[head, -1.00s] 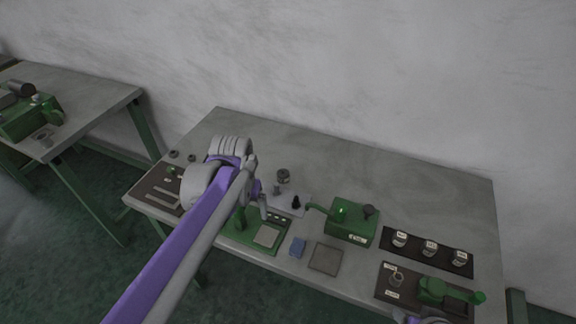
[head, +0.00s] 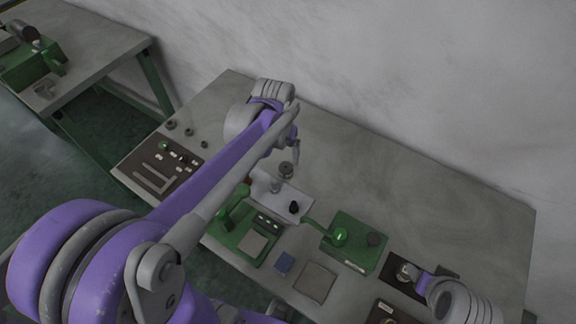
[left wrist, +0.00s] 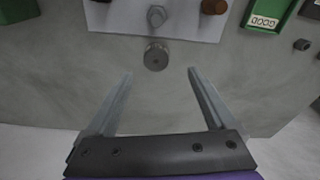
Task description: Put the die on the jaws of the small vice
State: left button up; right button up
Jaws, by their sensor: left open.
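The die seems to be the round grey cylinder with a small hole in its top (head: 286,168), standing on the table just behind the pale plate. It also shows in the left wrist view (left wrist: 156,56), ahead of and between my fingertips, touched by neither. My left gripper (left wrist: 160,72) is open and empty; in the head view it (head: 295,150) hangs near the die. The small vice is not clearly recognisable; a green device with a raised lever (head: 240,230) stands at the front, partly behind my left arm. My right arm enters at lower right; its fingers cannot be made out.
The pale plate (head: 265,190) carries a bolt-like post, a black knob and a copper piece. The back right of the table is clear.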

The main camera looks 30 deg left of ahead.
aim_at(286, 167)
pick_arm(q)
jog(key=f, duration=0.2)
jog(key=w+f, duration=0.1)
jog(key=f, duration=0.4)
jog(key=shift+w+d+f, duration=0.15)
jog(key=shift+d+f, duration=0.05)
jog(key=shift+d, duration=0.1)
grip_shut()
